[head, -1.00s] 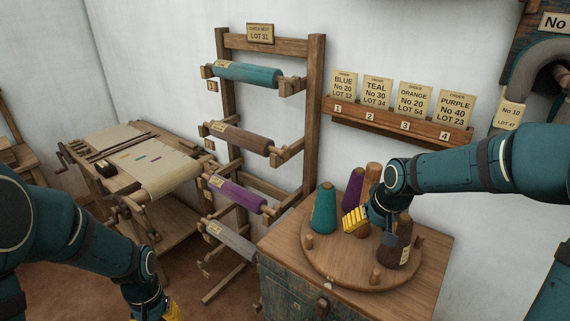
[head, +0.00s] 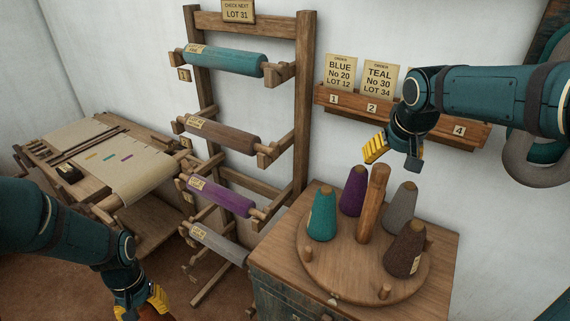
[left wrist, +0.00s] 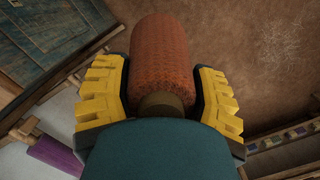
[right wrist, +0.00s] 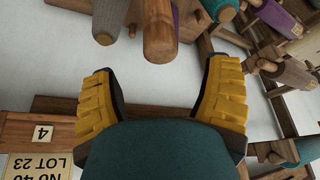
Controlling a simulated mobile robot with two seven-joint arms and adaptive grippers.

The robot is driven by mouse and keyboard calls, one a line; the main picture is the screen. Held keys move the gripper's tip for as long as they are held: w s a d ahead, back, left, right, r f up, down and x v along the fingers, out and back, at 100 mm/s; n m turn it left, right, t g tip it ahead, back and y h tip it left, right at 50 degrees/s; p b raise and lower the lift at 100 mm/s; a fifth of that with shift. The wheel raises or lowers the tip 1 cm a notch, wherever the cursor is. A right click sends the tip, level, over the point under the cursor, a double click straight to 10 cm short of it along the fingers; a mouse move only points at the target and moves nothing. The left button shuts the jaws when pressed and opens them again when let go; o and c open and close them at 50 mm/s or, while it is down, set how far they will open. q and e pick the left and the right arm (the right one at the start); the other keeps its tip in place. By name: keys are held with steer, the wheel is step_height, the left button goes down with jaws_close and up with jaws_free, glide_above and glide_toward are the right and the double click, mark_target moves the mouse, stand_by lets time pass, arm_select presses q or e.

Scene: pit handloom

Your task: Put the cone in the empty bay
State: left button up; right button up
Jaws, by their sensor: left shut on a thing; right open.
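My left gripper (left wrist: 160,100) is shut on a rust-orange cone (left wrist: 160,55), which lies between its yellow fingers. In the head view this gripper (head: 150,308) is low at the bottom edge, left of the cabinet, and its cone is mostly out of frame. The round wooden turntable (head: 340,278) carries a teal cone (head: 322,215), a purple cone (head: 354,190), a grey cone (head: 400,207) and a brown cone (head: 405,248) around a centre post (head: 373,205). Short pegs stand bare at its front (head: 384,291) and left (head: 308,253). My right gripper (head: 393,155) is open and empty above the turntable's back.
The turntable sits on a cabinet (head: 437,285). A rack (head: 305,100) of wound rollers stands left of it against the wall. A card rail (head: 350,106) with order cards is behind my right arm. A loom (head: 100,165) stands far left. Open floor lies before the rack.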

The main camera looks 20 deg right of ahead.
mark_target(379, 175)
steer(key=x, duration=0.9)
steer(key=shift+b, duration=0.3)
